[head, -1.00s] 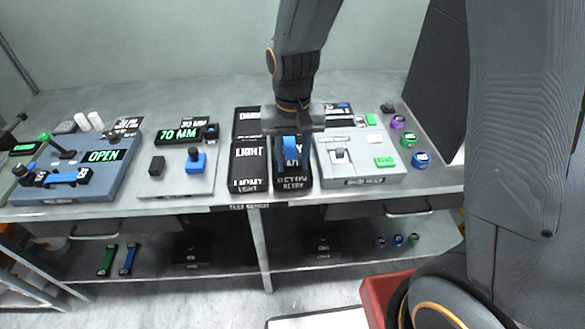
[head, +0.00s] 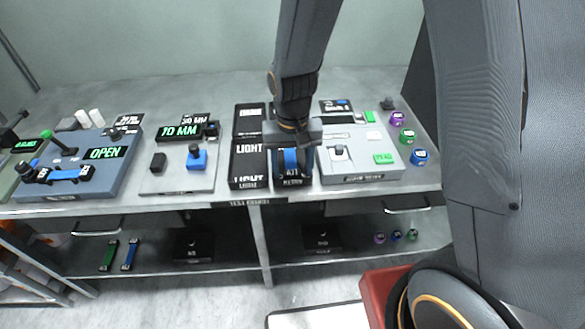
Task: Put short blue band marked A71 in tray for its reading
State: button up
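The short blue band (head: 290,160) is at the front middle black tray (head: 292,182), with a light marking that seems to read A71. My gripper (head: 292,165) is low over this tray, pointing down, with dark parts on both sides of the band. Whether the fingers touch or squeeze it, and whether the band rests on the tray floor, I cannot tell. Left of it is the black tray marked LIGHT (head: 248,165). Behind that is another black tray (head: 249,118). My wrist hides part of the trays behind.
A grey device with a green button (head: 383,158) stands right of the trays. Purple, green and blue round pieces (head: 419,157) lie near the right edge. To the left are a 70 MM display (head: 179,132) and a slate-blue device (head: 118,172) showing OPEN, with another blue band on it.

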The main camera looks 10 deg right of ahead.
notch_tip(320, 180, up, 12)
jog(key=b, duration=0.3)
jog(key=s+d+f, duration=0.2)
jog(key=s+d, duration=0.1)
jog(key=d, duration=0.3)
jog(key=s+d+f+t, duration=0.1)
jog(key=s+d, duration=0.3)
jog(key=d, duration=0.2)
jog(key=shift+s+d+f, duration=0.25)
jog(key=shift+d+f, duration=0.1)
jog(key=shift+d, duration=0.05)
dwell(0.7)
